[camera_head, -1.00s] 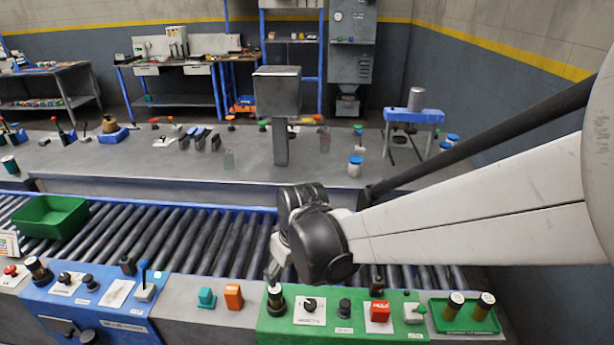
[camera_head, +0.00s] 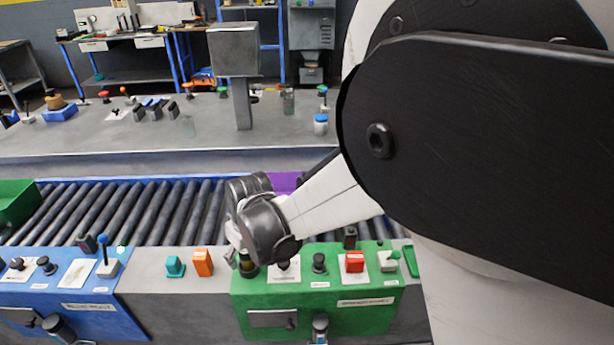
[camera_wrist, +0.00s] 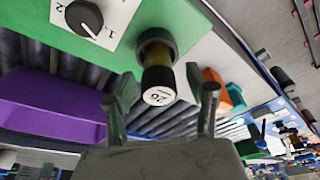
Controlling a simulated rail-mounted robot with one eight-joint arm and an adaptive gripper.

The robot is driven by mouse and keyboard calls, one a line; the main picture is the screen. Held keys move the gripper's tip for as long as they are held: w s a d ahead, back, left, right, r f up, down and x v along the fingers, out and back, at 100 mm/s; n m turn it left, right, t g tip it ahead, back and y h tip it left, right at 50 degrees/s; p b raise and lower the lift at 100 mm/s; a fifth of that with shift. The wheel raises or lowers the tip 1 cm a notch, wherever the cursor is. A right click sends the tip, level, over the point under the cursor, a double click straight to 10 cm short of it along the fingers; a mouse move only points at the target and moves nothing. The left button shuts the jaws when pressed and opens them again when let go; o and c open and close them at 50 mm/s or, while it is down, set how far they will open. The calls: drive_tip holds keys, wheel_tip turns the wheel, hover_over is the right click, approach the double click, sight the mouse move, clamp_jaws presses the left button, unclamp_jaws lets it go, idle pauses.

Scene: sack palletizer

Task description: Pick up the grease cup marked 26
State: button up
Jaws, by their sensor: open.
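The grease cup marked 26 (camera_wrist: 160,76) is a dark cylinder with a white end label, standing in a dark round base on the green control panel. In the head view the cup (camera_head: 249,269) is partly hidden by my gripper (camera_head: 239,256). In the wrist view my gripper (camera_wrist: 164,98) is open, with one finger on each side of the cup's labelled end. Gaps show between the cup and both fingers. I cannot tell how far down along the cup the fingertips reach.
A dark selector knob (camera_wrist: 84,17) on a white plate sits beside the cup. An orange block (camera_head: 202,262) and a teal block (camera_head: 175,266) stand to its left. A purple bin (camera_head: 284,183) lies on the roller conveyor (camera_head: 140,212) behind. A red button block (camera_head: 354,261) is further right.

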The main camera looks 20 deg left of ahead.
drive_tip(key=shift+x, duration=0.75)
drive_tip(key=shift+d, duration=0.1)
clamp_jaws()
wheel_tip(320, 180, up, 10)
drive_tip(key=shift+s+r+p, duration=0.1)
drive_tip(key=shift+s+p, duration=0.1)
drive_tip(key=shift+p, duration=0.1)
drive_tip(key=shift+r+p, duration=1.35)
drive_tip(key=shift+r, duration=1.15)
